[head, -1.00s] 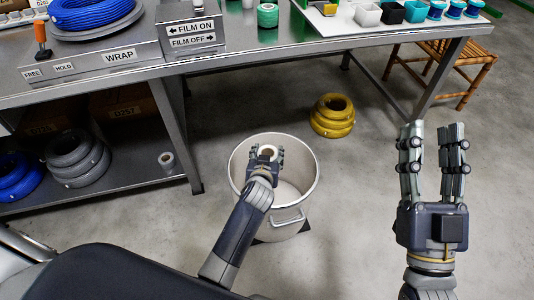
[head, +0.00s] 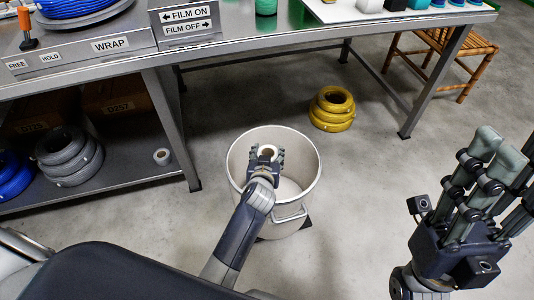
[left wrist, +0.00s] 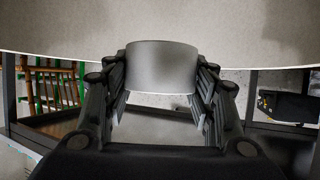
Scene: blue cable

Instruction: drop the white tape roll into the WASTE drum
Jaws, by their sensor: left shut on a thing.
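The white tape roll (head: 267,150) is held in my left gripper (head: 265,155), which is shut on it. In the left wrist view the roll (left wrist: 162,67) sits between the two fingers. In the head view gripper and roll appear within the mouth of a pale drum (head: 308,180) on the floor; their exact height against its rim is hard to tell. No lettering shows on the drum. My right gripper (head: 497,165) is raised at the right, apart from everything, with its fingers spread and empty.
The metal bench (head: 290,40) stands behind the drum, with its leg (head: 178,130) to the drum's left. Another small roll (head: 162,156) and grey coils (head: 68,155) sit on its lower shelf. Yellow coils (head: 332,108) lie on the floor behind. Floor right of the drum is clear.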

